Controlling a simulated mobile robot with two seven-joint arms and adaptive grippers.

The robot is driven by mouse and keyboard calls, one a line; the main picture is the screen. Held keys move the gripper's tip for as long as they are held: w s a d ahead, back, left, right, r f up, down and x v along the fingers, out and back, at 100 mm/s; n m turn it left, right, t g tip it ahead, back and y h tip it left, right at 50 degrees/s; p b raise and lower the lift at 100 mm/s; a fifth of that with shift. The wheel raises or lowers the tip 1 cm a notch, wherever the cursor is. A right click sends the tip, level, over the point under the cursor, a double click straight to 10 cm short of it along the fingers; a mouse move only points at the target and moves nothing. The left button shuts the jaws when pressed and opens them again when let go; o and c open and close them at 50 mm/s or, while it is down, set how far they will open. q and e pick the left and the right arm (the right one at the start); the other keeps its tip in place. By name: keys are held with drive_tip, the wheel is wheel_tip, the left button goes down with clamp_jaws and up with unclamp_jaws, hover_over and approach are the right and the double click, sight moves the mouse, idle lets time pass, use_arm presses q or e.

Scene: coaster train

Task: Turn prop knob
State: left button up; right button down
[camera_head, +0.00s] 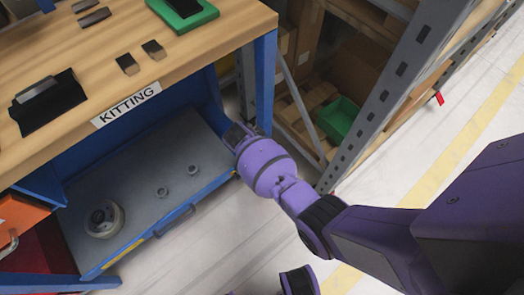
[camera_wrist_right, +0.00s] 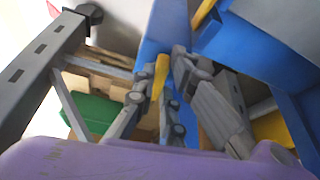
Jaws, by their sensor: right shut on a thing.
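My right gripper (camera_head: 241,134) is beside the blue leg of the kitting bench in the head view, at the right end of the lower grey shelf. In the right wrist view its fingers (camera_wrist_right: 160,95) are closed around a slim yellow piece (camera_wrist_right: 161,72), which I take to be the prop knob. The yellow piece stands out against the blue bench frame (camera_wrist_right: 163,35). The gripper hides the knob in the head view. My left gripper is in neither view.
The wooden bench top (camera_head: 195,45) carries black parts and a green tray (camera_head: 184,12). A round part (camera_head: 104,220) and two small rings lie on the lower shelf (camera_head: 150,215). A grey rack (camera_head: 385,95) with boxes and a green bin (camera_head: 338,118) stands right of the gripper.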

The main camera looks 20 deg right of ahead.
drive_tip(key=m, duration=0.1)
drive_tip(key=m+g+b, duration=0.1)
drive_tip(key=m, duration=0.1)
drive_tip(key=m+b, duration=0.1)
drive_tip(key=shift+w+a+f+g+h, duration=0.1)
drive_tip(key=shift+w+a+g+h, duration=0.1)
drive_tip(key=shift+w+g+h, duration=0.15)
drive_tip(key=shift+m, duration=0.4)
drive_tip(key=c, duration=1.8)
unclamp_jaws()
drive_tip(key=shift+d, duration=0.1)
drive_tip(key=shift+w, duration=0.1)
